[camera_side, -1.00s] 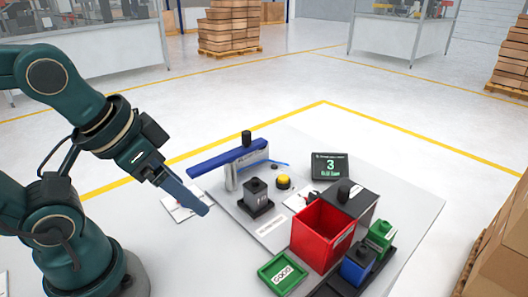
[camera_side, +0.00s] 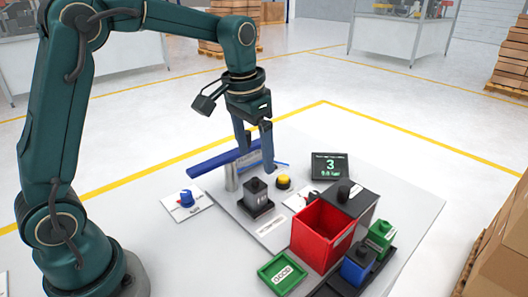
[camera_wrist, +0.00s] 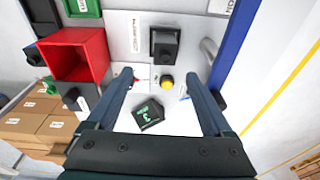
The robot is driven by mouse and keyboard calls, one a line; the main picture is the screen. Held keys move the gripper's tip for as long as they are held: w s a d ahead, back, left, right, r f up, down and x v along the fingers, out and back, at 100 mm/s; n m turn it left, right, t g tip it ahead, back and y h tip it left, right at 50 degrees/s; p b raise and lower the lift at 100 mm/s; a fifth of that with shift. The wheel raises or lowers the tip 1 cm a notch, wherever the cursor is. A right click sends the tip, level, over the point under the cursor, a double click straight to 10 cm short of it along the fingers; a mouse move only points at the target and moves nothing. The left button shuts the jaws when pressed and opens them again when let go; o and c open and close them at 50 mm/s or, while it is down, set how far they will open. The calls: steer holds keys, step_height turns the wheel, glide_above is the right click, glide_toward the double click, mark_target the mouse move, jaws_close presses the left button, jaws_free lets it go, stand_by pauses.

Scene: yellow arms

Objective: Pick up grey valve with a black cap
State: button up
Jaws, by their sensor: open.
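A dark grey valve (camera_side: 257,197) with a black cap stands upright on a black base near the middle of the table. In the wrist view, the grey valve (camera_wrist: 163,49) is at the top centre, beyond my fingertips. My gripper (camera_side: 255,154) points down above the table, behind the valve in the side view, near the blue bar. It is open and apart from the valve.
A yellow button (camera_side: 284,182), a display (camera_side: 330,167) and a red bin (camera_side: 320,236) stand to the right. Blue (camera_side: 356,267) and green (camera_side: 380,236) valves and a green tray (camera_side: 282,273) are in front.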

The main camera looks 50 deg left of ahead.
mark_target(255, 184)
steer(key=shift+g, duration=0.7)
steer(key=f, duration=0.3)
steer(key=w+a+f, duration=0.1)
steer(key=f, duration=0.1)
steer(key=shift+s+f, duration=0.1)
steer(key=shift+f, duration=2.75)
jaws_close()
